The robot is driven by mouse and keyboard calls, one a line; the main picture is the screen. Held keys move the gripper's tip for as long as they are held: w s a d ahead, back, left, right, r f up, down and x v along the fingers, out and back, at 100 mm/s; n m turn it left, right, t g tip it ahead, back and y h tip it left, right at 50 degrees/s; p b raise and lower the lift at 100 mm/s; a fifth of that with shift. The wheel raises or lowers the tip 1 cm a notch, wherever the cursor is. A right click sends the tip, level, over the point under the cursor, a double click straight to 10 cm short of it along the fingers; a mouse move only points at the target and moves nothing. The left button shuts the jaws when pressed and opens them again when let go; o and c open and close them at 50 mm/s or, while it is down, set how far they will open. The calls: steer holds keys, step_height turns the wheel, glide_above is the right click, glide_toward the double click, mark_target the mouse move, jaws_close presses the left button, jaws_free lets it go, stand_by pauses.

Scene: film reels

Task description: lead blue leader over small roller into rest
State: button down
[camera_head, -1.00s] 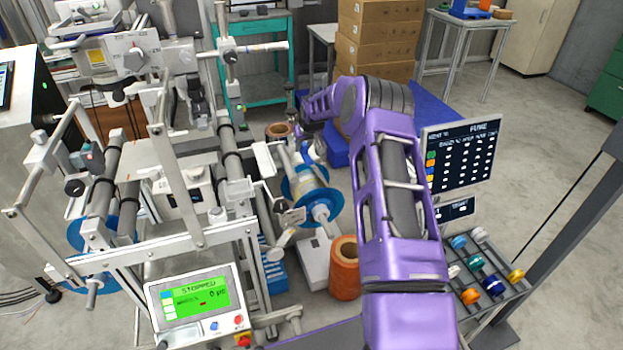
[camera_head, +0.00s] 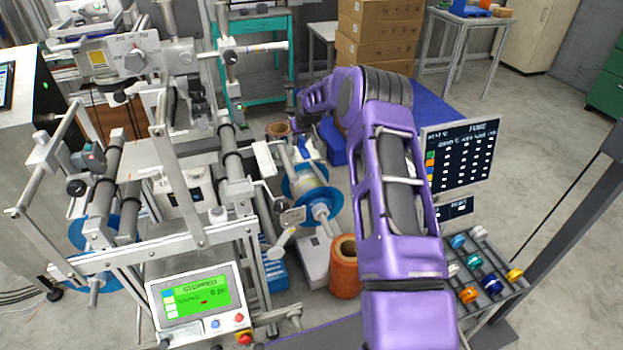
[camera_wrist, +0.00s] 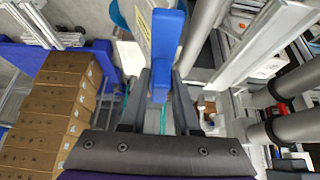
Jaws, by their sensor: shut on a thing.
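The blue leader (camera_wrist: 166,45) shows in the wrist view as a blue strip running up from between the fingers. My gripper (camera_wrist: 158,90) is shut on its lower end. In the head view my purple arm reaches away toward the machine's far right side, and the gripper and leader cannot be made out there. Grey rollers (camera_wrist: 292,128) show at the right of the wrist view, apart from the leader. Rollers also stand on the machine frame in the head view (camera_head: 232,150). I cannot tell which is the small roller, and I cannot identify the rest.
A reel with blue flanges (camera_head: 303,181) and an orange-brown roll (camera_head: 344,268) lie close to my arm. Stacked cartons (camera_head: 378,40) stand behind it and fill the wrist view's left side (camera_wrist: 55,110). A control screen (camera_head: 200,297) is at the machine's front.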

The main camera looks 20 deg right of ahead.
steer(key=shift+a+b, duration=0.7)
steer(key=shift+a, duration=1.8)
steer(key=a+r+p, duration=0.2)
steer(key=a+r, duration=0.5)
steer(key=shift+r, duration=0.25)
stand_by(0.5)
steer(key=shift+a, duration=0.15)
steer(key=shift+w+r, duration=0.1)
steer(key=shift+w, duration=0.05)
stand_by(1.4)
